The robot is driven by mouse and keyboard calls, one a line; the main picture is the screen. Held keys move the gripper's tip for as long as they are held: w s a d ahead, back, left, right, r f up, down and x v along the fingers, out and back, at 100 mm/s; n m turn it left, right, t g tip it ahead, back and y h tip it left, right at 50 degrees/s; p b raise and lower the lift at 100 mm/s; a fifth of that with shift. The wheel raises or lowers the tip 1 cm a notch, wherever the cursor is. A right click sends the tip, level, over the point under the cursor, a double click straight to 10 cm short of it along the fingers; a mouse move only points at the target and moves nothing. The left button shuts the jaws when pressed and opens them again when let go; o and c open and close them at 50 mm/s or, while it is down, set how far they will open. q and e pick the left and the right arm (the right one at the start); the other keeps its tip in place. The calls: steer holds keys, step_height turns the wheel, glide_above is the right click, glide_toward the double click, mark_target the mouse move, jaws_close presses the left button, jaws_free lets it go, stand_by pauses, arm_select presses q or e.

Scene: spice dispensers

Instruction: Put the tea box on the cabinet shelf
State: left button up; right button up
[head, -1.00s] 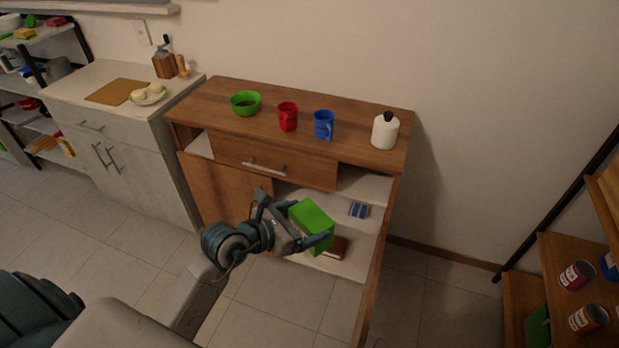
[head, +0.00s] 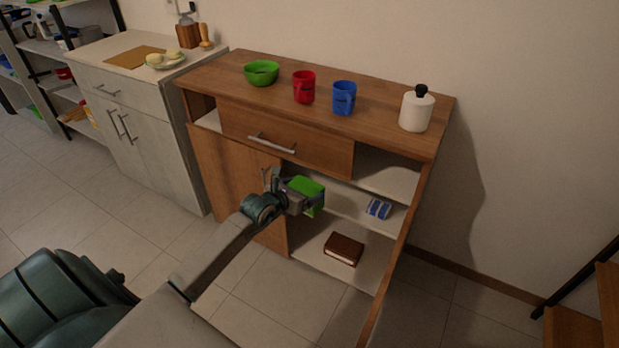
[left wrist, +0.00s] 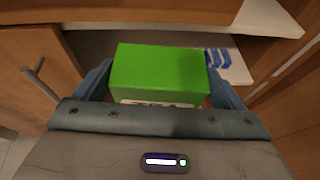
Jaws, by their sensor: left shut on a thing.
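My left gripper (head: 303,197) is shut on the green tea box (head: 309,187). It holds the box at the open right side of the wooden cabinet (head: 240,190), in front of the middle shelf (head: 345,201). In the left wrist view the tea box (left wrist: 158,72) sits between both fingers, with a white lettered strip along its near edge. I cannot tell whether the box touches the shelf. My right gripper is not in view.
A blue-and-white packet (head: 378,208) lies on the middle shelf, right of the box. A brown book (head: 344,249) lies on the lower shelf. The drawer (head: 285,138) above is closed. An open door (head: 384,270) stands at the right. Mugs, a bowl and a white bottle (head: 416,110) stand on top.

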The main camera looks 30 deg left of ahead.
arm_select(q)
steer(key=w+a+f+n+y+b, duration=0.1)
steer(key=w+a+f+b, duration=0.15)
steer(key=a+f, duration=0.3)
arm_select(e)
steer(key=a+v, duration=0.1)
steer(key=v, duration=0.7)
arm_select(q)
steer(key=shift+w+d+f+b, duration=0.6)
steer(key=shift+w+d, duration=0.7)
steer(key=shift+w, duration=0.95)
steer(key=shift+w+d+f+b, duration=0.6)
steer(key=shift+w+d, duration=0.65)
steer(key=shift+w, duration=1)
steer(key=shift+w+d+f+b, duration=0.6)
steer(key=shift+w+d, duration=0.7)
steer(key=shift+w, duration=0.95)
steer(key=shift+f, duration=0.25)
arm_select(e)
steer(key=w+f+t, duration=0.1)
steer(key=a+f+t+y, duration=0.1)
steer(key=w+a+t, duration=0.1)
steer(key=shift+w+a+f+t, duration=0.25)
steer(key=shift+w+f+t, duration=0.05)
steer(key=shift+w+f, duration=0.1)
